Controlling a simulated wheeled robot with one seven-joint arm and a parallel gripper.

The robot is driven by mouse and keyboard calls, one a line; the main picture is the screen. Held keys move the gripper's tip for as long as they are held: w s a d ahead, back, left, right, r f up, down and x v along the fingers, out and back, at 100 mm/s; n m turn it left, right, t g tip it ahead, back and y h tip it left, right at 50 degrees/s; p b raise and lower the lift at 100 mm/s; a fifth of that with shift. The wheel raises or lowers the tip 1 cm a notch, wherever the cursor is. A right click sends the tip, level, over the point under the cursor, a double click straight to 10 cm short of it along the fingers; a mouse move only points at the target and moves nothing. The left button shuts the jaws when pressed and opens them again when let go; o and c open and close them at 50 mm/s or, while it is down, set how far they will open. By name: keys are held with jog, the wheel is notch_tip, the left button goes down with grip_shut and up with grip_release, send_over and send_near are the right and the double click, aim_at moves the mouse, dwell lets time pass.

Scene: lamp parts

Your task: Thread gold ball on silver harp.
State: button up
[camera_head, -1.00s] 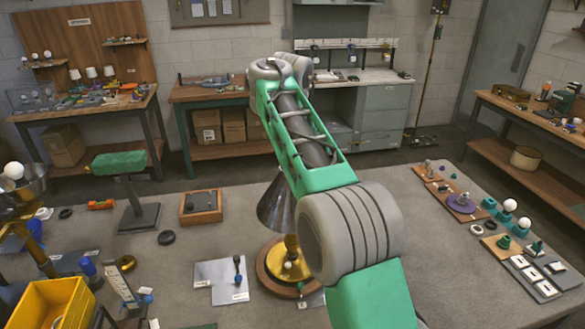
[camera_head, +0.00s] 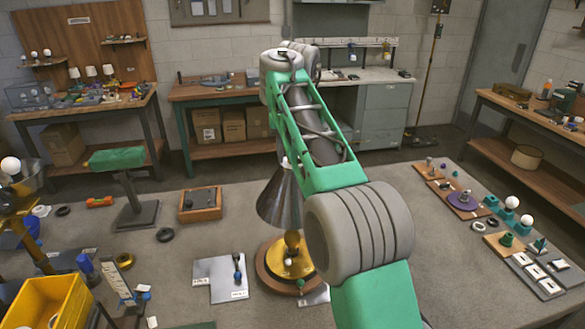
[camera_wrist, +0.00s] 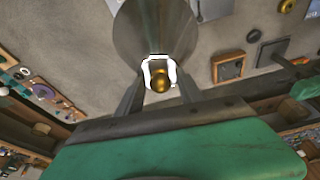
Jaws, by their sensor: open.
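The lamp stands on the table with a silver cone shade (camera_head: 279,203) and a brass body on a round wooden base (camera_head: 266,281). In the wrist view the shade (camera_wrist: 155,30) narrows toward my gripper (camera_wrist: 160,76). The gold ball (camera_wrist: 160,86) shows at the narrow end, between or just in front of my open fingers, which have white tips. I cannot tell whether it touches them or sits on the harp. The silver harp cannot be made out. In the head view my arm hides my gripper.
A wooden tray (camera_head: 200,205), a green-headed stand (camera_head: 136,215) and a yellow bin (camera_head: 48,305) are further left. Several small parts and white bulbs line the right edge.

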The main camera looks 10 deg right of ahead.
jog(key=shift+d+f+n+y+b, duration=0.15)
jog(key=shift+n+y+b, duration=0.25)
jog(key=shift+n+b, duration=1.3)
jog(key=shift+b, duration=0.7)
jog(key=shift+n+y+b, duration=0.3)
jog(key=shift+n+b, duration=0.05)
jog(key=shift+n, duration=0.65)
jog(key=n, duration=0.1)
jog(key=n+p, duration=0.1)
jog(key=n, duration=0.1)
jog(key=shift+w+d+r+n+g+y, duration=0.15)
jog(key=shift+r+n+g+y, duration=0.15)
jog(key=shift+y, duration=0.1)
jog(key=shift+r+n+p, duration=0.1)
jog(key=shift+n+p, duration=0.6)
jog(key=shift+n+g+y+p, duration=0.3)
jog(key=shift+n+p, duration=0.15)
jog(key=shift+n, duration=0.35)
jog(key=shift+n+g+p, duration=0.3)
jog(key=shift+n+p, duration=0.8)
jog(key=shift+p, duration=0.25)
jog(key=shift+d+n, duration=0.1)
jog(key=shift+n, duration=0.2)
jog(key=shift+f, duration=0.2)
